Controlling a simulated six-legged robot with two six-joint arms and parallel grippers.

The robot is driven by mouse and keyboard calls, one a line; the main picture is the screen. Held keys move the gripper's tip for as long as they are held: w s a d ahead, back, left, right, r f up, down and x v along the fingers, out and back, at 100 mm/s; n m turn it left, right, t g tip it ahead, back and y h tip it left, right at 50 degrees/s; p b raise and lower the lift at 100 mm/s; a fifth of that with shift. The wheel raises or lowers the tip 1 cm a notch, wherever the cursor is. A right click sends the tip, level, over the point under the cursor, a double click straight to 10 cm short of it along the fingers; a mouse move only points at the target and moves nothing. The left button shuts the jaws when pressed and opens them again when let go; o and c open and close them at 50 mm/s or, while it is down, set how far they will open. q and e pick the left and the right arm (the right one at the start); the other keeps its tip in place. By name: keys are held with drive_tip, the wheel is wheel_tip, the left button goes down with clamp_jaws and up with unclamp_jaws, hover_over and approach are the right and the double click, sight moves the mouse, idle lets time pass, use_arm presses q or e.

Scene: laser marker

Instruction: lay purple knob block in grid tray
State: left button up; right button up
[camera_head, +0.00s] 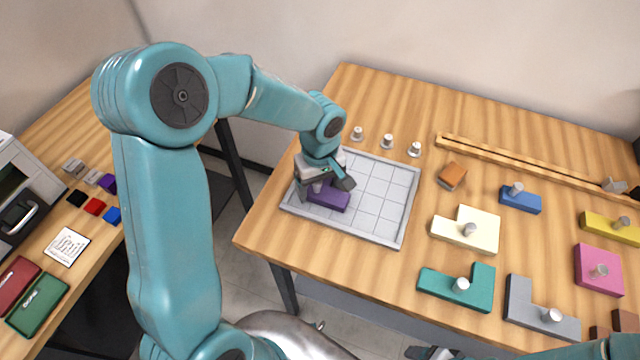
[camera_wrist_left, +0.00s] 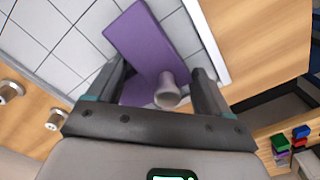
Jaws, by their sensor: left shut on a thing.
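The purple knob block (camera_head: 329,198) is at the left part of the grey grid tray (camera_head: 401,221) in the head view. In the left wrist view the purple block (camera_wrist_left: 140,42) shows with its grey knob (camera_wrist_left: 167,92) between the fingers, over the tray's grid, close to the tray's rim (camera_wrist_left: 207,40). My left gripper (camera_head: 328,186) is shut on the block's knob. I cannot tell whether the block touches the tray floor. The rest of the tray's cells look empty.
Loose knobs (camera_head: 387,142) stand behind the tray. To its right lie an orange-brown block (camera_head: 452,175), a cream block (camera_head: 481,222), a teal block (camera_head: 441,286), a blue block (camera_head: 527,203) and a grey block (camera_head: 525,310). A wooden rail (camera_head: 520,164) runs along the back.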

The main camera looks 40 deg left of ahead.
use_arm(q)
drive_tip(key=shift+f, duration=0.25)
drive_tip(key=o, duration=1)
drive_tip(key=shift+w+r, duration=0.1)
drive_tip(key=shift+r, duration=0.5)
wheel_tip(320, 180, up, 12)
drive_tip(key=shift+f, duration=0.25)
